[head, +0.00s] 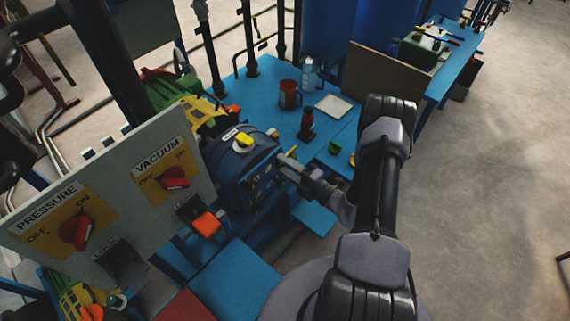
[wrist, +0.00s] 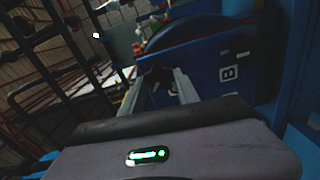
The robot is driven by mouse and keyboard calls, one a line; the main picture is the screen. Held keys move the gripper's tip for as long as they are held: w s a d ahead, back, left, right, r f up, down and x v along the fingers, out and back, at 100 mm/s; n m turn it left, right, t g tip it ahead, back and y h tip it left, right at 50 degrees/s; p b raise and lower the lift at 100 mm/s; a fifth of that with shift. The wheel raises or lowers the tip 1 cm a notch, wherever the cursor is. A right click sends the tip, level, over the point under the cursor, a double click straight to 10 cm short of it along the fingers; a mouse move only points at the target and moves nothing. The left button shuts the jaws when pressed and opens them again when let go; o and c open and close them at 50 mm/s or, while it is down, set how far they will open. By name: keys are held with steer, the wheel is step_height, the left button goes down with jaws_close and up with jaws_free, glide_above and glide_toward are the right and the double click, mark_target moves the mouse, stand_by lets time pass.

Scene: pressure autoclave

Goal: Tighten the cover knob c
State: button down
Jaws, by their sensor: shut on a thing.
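The blue autoclave unit (head: 243,165) stands at the middle of the head view, with a yellow part on top. My gripper (head: 286,160) reaches it from the right, its fingertips at the unit's front face. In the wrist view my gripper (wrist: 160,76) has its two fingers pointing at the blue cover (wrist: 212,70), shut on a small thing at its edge. That thing sits where a cover knob would be, but the fingers mostly hide it, and I cannot read its letter. A label B (wrist: 228,73) shows on the cover to the right of the fingers.
A panel (head: 110,205) with red PRESSURE (head: 78,230) and VACUUM (head: 174,178) knobs stands at left. An orange-topped switch (head: 207,224) is beside it. Behind, a blue bench (head: 262,85) holds a red mug (head: 289,95) and bottles. Open floor lies right.

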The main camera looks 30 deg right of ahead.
steer(key=shift+r+m+p, duration=0.15)
steer(key=shift+m+p, duration=0.5)
steer(key=shift+m, duration=4.15)
steer(key=c, duration=0.9)
jaws_free()
steer(key=shift+d, duration=0.1)
steer(key=p+v, duration=0.2)
steer(key=v, duration=1.5)
steer(key=shift+s, duration=0.2)
